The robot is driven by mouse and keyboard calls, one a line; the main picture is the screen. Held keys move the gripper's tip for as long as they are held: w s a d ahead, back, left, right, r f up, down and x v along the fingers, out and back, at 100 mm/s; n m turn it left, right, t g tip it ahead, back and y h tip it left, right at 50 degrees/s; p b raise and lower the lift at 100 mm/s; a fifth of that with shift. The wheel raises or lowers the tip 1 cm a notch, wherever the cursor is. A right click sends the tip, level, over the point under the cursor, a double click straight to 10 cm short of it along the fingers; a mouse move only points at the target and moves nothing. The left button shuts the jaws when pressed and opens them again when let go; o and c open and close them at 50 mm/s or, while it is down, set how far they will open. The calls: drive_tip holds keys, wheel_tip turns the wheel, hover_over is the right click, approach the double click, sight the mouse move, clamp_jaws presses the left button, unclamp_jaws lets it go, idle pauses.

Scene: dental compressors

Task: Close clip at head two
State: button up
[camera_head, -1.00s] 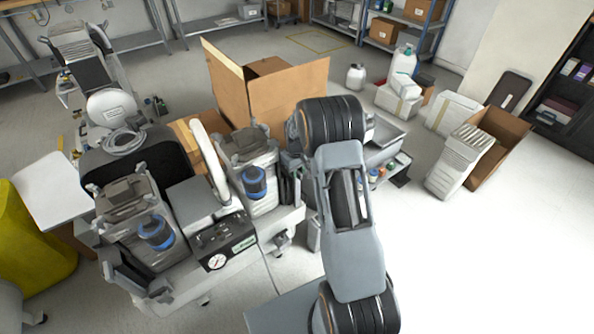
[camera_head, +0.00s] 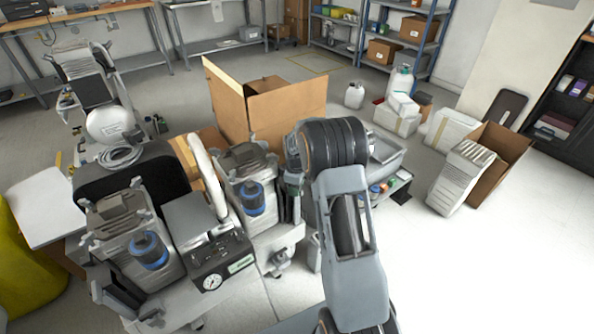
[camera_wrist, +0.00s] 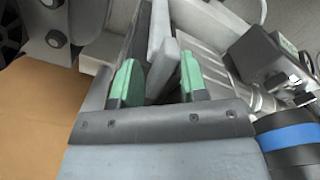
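The compressor unit has two grey heads with blue bands, a left head (camera_head: 150,249) and a right head (camera_head: 252,197). I cannot read which is numbered two. My gripper (camera_head: 294,186) is at the right side of the right head, partly hidden by my arm. In the wrist view its green-tipped fingers (camera_wrist: 159,81) stand apart, with a grey clip plate (camera_wrist: 163,66) between them. A gap shows beside the plate, and I cannot tell whether either finger touches it. The blue band (camera_wrist: 287,138) of the head is at lower right.
A gauge box (camera_head: 222,264) and a white curved hose (camera_head: 206,175) stand between the heads. An open cardboard box (camera_head: 285,112) is close behind the right head. A grey tray cart (camera_head: 386,158) is to the right. The floor at right front is clear.

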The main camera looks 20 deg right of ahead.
drive_tip(key=n+b, duration=0.1)
drive_tip(key=n, duration=0.1)
drive_tip(key=n+b, duration=0.1)
drive_tip(key=n, duration=0.1)
drive_tip(key=n+b, duration=0.1)
drive_tip(key=shift+f+n+b, duration=0.3)
drive_tip(key=shift+n, duration=0.1)
drive_tip(key=n+b, duration=0.3)
drive_tip(key=n, duration=0.1)
drive_tip(key=shift+b, duration=0.3)
wheel_tip(320, 180, up, 15)
drive_tip(key=p, duration=0.6)
drive_tip(key=s+a+r+m+p, duration=0.3)
drive_tip(key=s+r+m+p, duration=0.2)
drive_tip(key=s+m, duration=0.3)
drive_tip(key=s+a+r+m+t+p, duration=0.1)
drive_tip(key=s+a+r+m+p, duration=0.3)
drive_tip(key=m, duration=0.6)
drive_tip(key=shift+s+r+m+p, duration=0.4)
drive_tip(key=shift+s+r+p, duration=0.6)
drive_tip(key=shift+s+p, duration=0.7)
drive_tip(key=shift+s+f+b, duration=0.15)
drive_tip(key=shift+s+b, duration=0.05)
drive_tip(key=shift+b, duration=0.15)
